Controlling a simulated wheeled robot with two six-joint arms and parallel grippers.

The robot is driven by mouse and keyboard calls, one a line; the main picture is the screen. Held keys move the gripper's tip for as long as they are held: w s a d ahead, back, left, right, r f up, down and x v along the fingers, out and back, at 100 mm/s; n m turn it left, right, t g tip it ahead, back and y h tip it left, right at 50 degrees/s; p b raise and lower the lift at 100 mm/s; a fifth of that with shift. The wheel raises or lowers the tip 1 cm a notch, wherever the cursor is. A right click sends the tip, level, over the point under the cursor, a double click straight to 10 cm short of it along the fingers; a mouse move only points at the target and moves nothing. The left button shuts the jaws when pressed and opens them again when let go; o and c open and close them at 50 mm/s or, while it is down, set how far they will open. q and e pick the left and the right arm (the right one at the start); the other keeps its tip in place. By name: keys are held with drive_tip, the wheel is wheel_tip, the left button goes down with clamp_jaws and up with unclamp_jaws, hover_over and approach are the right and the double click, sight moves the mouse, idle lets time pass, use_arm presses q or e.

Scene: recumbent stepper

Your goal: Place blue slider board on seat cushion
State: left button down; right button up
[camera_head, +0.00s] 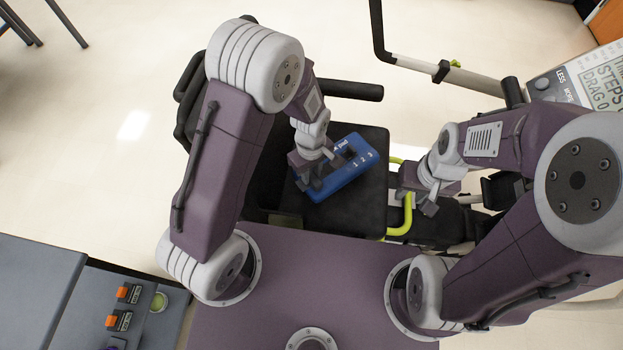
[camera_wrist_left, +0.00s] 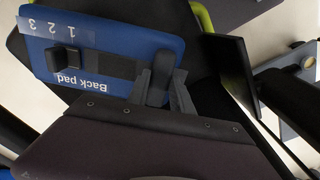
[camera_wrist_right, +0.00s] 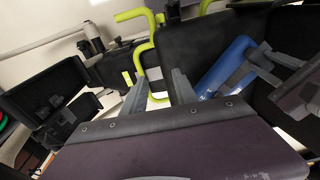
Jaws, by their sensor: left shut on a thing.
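The blue slider board (camera_head: 350,172), marked "Back pad" and 1 2 3, is over the black seat cushion (camera_head: 366,208) in the head view. My left gripper (camera_head: 314,180) is shut on the board's near left edge. I cannot tell whether the board touches the cushion. The board's blue edge (camera_wrist_right: 225,66) also shows in the right wrist view. My right gripper (camera_head: 425,203) is to the right of the seat; its fingers (camera_wrist_right: 157,90) are apart and empty.
A yellow-green handle (camera_head: 408,218) stands at the seat's right side, close to my right gripper. A black armrest (camera_head: 350,90) extends behind the seat. The stepper's console (camera_head: 585,85) is at the upper right. A grey cabinet (camera_head: 35,290) with small orange-topped items is at the lower left.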

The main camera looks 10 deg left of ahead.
use_arm(q)
drive_tip(key=shift+f+b, duration=0.5)
drive_tip(key=shift+f, duration=1.6)
drive_tip(key=c, duration=1.1)
unclamp_jaws()
wheel_tip(320, 180, up, 12)
drive_tip(key=p, duration=0.3)
drive_tip(key=shift+r, duration=0.2)
